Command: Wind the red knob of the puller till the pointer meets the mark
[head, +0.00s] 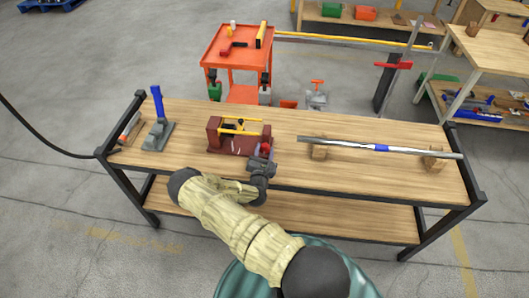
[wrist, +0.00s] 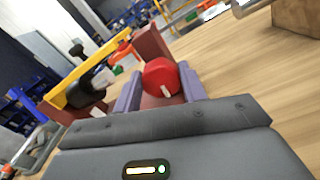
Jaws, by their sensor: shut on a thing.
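The puller (head: 233,142) is a dark red frame with yellow bars, standing on the wooden bench near its middle. Its red knob (wrist: 160,77) is on its right side and shows a small pale stripe. My gripper (wrist: 158,92) has its two purple-grey fingers on either side of the knob and is shut on it. In the head view my gripper (head: 262,160) reaches the right end of the puller, and the knob (head: 265,146) is partly covered. In the wrist view a yellow bar (wrist: 75,83) and a dark part beside it show. I cannot make out the pointer or the mark.
On the bench (head: 300,170), a grey stand with a blue handle (head: 157,103) is at left. A metal bar with a blue band (head: 381,148) rests on wooden blocks at right. An orange cart (head: 238,46) stands behind. The bench front between puller and bar is clear.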

